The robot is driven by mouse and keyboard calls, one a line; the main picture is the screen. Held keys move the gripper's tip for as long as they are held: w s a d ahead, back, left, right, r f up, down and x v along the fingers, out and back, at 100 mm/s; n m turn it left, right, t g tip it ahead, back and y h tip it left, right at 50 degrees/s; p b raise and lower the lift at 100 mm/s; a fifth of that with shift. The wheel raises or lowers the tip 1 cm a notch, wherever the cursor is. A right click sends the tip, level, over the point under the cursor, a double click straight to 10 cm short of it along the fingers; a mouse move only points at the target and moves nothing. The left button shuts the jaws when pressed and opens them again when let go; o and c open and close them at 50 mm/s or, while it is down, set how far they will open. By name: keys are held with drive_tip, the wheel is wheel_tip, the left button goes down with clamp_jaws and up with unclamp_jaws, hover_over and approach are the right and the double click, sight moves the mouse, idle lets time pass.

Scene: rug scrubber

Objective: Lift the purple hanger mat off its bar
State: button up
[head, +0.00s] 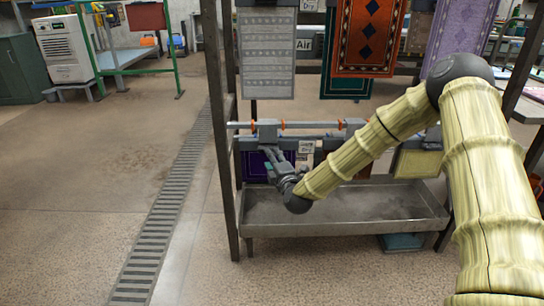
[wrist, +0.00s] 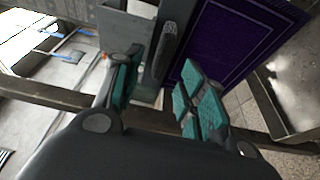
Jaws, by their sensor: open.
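The purple hanger mat (head: 253,168) hangs low on the rack, below the horizontal bar (head: 308,125), behind my gripper. In the wrist view the dark purple mat (wrist: 232,45) fills the upper right, with a grey hanger strip (wrist: 165,50) along its edge. In the head view a grey hanger block (head: 267,130) sits at the bar above the mat. My gripper (head: 270,156) is in front of the mat, just under the block. In the wrist view my gripper (wrist: 160,90) is open, with teal pads either side of the strip's lower end. I cannot tell whether they touch it.
A grey trough (head: 345,215) stands beneath the bar. Other mats, grey patterned (head: 267,55) and orange (head: 368,35), hang above. A dark rack post (head: 222,150) stands left. A second hanger block (head: 354,126) is further right. Open floor (head: 100,190) lies left.

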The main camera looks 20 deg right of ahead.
drive_tip(key=w, duration=0.1)
drive_tip(key=w+b, duration=0.1)
drive_tip(key=w, duration=0.1)
drive_tip(key=w+b, duration=0.1)
drive_tip(key=w, duration=0.1)
drive_tip(key=shift+d, duration=0.25)
clamp_jaws()
